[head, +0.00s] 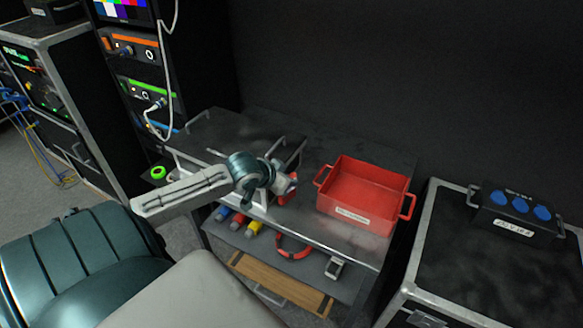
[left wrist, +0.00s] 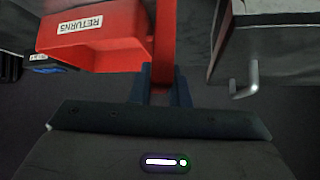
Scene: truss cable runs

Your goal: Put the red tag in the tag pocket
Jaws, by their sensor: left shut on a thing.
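My left gripper (head: 288,186) is over the front part of the dark bench, left of the red bin. In the left wrist view, my left gripper (left wrist: 162,82) is shut on a long flat red strip, which looks like the red tag (left wrist: 164,40). The strip extends away from the fingers to the top of that view. In the head view, only a little red shows by the fingers, and the gripper partly hides it. I cannot make out the tag pocket for certain in either view. My right gripper is not in view.
A red bin (head: 364,192), labelled RETURNS in the wrist view (left wrist: 75,28), stands on the bench. A grey metal-edged case with a handle (left wrist: 252,82) is right of the strip. Several coloured cylinders and a red ring (head: 293,253) lie on the lower shelf.

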